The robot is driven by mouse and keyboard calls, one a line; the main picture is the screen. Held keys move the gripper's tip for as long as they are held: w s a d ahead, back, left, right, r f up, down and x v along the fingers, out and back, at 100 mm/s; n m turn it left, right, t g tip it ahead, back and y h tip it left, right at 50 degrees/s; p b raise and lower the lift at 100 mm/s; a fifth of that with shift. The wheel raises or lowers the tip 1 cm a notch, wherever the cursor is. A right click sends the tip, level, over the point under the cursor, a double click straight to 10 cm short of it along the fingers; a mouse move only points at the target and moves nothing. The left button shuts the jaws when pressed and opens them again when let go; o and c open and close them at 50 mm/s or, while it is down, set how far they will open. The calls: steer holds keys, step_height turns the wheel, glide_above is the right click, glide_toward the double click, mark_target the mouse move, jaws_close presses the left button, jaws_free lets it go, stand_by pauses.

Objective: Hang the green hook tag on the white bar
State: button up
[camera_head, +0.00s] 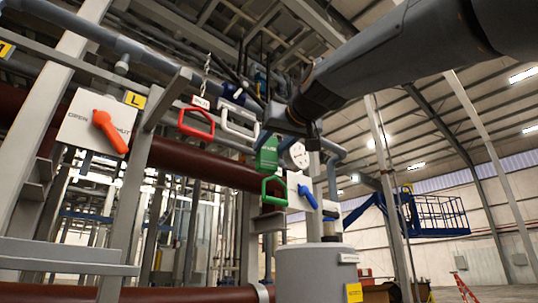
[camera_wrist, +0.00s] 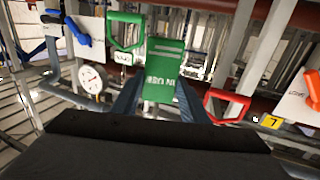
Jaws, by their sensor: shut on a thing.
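The green hook tag (camera_wrist: 162,72) is a flat green plate with white lettering, seen between my gripper's two fingers in the wrist view. My gripper (camera_wrist: 157,100) is shut on it. In the head view the tag (camera_head: 266,156) hangs below my dark gripper (camera_head: 268,136), in front of the pipework. The white bar (camera_head: 238,124) appears to be the white loop handle just left of the tag in the head view; the tag looks apart from it. I cannot make the white bar out clearly in the wrist view, where the tag may hide part of it.
A red loop handle (camera_head: 196,124) is left of the white one, and a green loop handle (camera_head: 274,190) is below the tag. A round gauge (camera_head: 299,155) and a blue lever (camera_head: 307,195) are on the right. An orange lever (camera_head: 110,131) is far left. A grey drum (camera_head: 315,272) stands below.

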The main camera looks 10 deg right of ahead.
steer(key=w+a+r+p, duration=0.1)
steer(key=w+a+p, duration=0.6)
steer(key=w+p, duration=0.3)
steer(key=shift+w+a+r, duration=0.15)
steer(key=shift+w+a, duration=0.2)
steer(key=shift+w, duration=0.3)
stand_by(1.5)
stand_by(0.4)
steer(key=o, duration=1.1)
steer(key=shift+o, duration=0.2)
steer(key=b+v, duration=0.3)
steer(key=v, duration=0.4)
steer(key=shift+s, duration=0.4)
